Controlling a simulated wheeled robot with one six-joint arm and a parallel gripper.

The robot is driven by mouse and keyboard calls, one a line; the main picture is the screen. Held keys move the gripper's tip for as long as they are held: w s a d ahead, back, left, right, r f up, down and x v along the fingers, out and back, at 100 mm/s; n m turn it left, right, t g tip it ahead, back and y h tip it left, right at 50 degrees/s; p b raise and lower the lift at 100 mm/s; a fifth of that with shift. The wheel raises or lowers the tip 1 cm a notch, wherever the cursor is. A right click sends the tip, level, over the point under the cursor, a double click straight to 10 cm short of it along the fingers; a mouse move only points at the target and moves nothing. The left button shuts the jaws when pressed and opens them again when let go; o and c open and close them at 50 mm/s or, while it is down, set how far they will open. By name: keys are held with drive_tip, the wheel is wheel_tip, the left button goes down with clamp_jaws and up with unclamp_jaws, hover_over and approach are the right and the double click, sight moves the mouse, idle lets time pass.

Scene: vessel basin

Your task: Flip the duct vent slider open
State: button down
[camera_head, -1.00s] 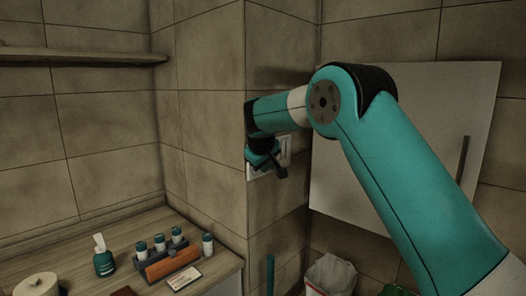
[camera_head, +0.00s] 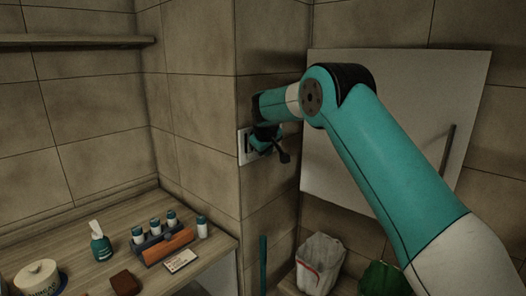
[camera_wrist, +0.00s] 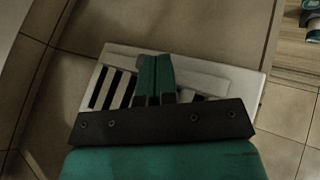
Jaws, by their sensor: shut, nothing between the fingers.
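The duct vent (camera_head: 242,147) is a white rectangular plate on the tiled wall pillar, partly hidden behind my gripper in the head view. In the wrist view the vent (camera_wrist: 128,52) fills the middle, with several dark slots (camera_wrist: 110,88) bare on the left. A flat white piece, seemingly the slider (camera_wrist: 200,73), lies to the right of my fingers. My gripper (camera_wrist: 155,62) has its teal fingers shut together with nothing between them, over the middle of the vent. It also shows in the head view (camera_head: 280,153). I cannot tell whether the fingertips touch the slider.
A white board (camera_head: 390,130) hangs on the wall to the right of the pillar. A wooden counter (camera_head: 75,262) at lower left holds a teal dispenser (camera_head: 100,246), several small bottles, an orange-fronted holder (camera_head: 168,246) and a lidded jar (camera_head: 38,277). A white bag (camera_head: 320,262) stands below.

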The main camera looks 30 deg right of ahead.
drive_tip(key=shift+w+d, duration=0.1)
drive_tip(key=shift+d, duration=0.15)
drive_tip(key=shift+a, duration=0.1)
drive_tip(key=s+a+r+b, duration=0.4)
drive_tip(key=s+a+r, duration=0.2)
drive_tip(key=r, duration=0.2)
drive_tip(key=shift+s+a+b, duration=0.3)
drive_tip(key=shift+s, duration=0.1)
drive_tip(key=s+a+f+n+g+y+b, duration=0.1)
drive_tip(key=s+a+f, duration=0.3)
drive_tip(key=s, duration=1)
drive_tip(key=s+a+f+n+g+y+b, duration=0.1)
drive_tip(key=s+a+f+g+y, duration=0.2)
drive_tip(key=s+a, duration=0.5)
drive_tip(key=s+a+f+n+g+y+b, duration=0.1)
drive_tip(key=s+a+f, duration=0.4)
drive_tip(key=s, duration=1.6)
drive_tip(key=a+n+g+y, duration=0.1)
drive_tip(key=y, duration=0.1)
drive_tip(key=shift+s+f+y+b, duration=0.2)
drive_tip(key=shift+f+y+b, duration=0.1)
drive_tip(key=shift+y, duration=0.1)
